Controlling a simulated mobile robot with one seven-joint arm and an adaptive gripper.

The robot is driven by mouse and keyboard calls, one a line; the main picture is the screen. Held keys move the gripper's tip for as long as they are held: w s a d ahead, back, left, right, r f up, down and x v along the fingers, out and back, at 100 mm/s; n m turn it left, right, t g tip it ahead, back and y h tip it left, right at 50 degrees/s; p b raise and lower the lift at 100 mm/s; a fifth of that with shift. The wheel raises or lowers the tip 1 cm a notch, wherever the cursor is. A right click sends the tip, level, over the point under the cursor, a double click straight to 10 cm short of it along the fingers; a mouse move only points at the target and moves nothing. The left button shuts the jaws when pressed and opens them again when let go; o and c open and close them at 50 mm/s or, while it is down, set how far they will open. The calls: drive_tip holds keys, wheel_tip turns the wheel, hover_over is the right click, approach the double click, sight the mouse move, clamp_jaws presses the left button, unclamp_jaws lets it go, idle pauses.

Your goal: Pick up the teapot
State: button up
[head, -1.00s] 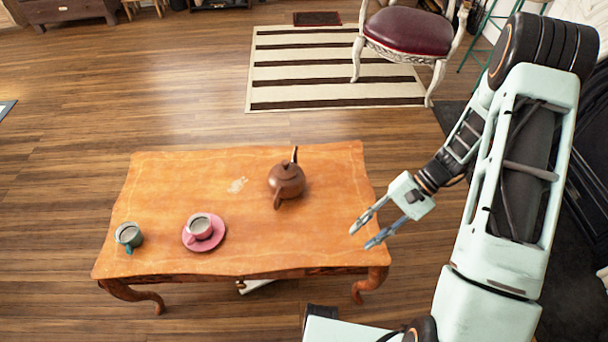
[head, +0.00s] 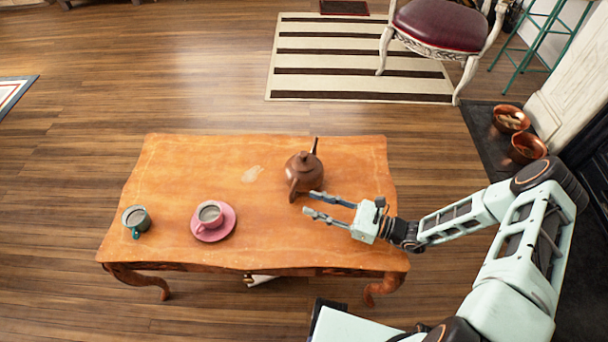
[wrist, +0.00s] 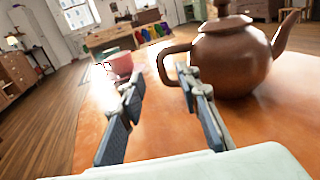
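The brown teapot (head: 304,172) stands upright on the orange wooden table (head: 180,180), toward its right back part. Its handle points toward the front and its spout toward the back. My gripper (head: 308,204) is open and empty, low over the right part of the table, just in front of the teapot. In the wrist view the teapot (wrist: 232,58) fills the upper right, and its handle (wrist: 166,62) lies just beyond the fingertips (wrist: 160,78), closer to the right finger. I cannot tell whether that finger touches the handle.
A pink cup (head: 209,212) on a pink saucer (head: 226,228) and a teal-grey cup (head: 136,218) stand on the left part of the table. A chair (head: 440,28) and a striped rug (head: 330,70) are behind. Copper bowls (head: 527,148) sit at the right. The table's middle is clear.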

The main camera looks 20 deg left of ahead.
sight(293, 200)
wheel_tip(293, 200, down, 2)
drive_tip(key=shift+a+f, duration=0.1)
drive_tip(key=shift+a, duration=0.15)
drive_tip(key=a+b, duration=0.1)
drive_tip(key=a, duration=0.6)
drive_tip(key=shift+w, duration=0.15)
clamp_jaws()
drive_tip(key=shift+r, duration=0.25)
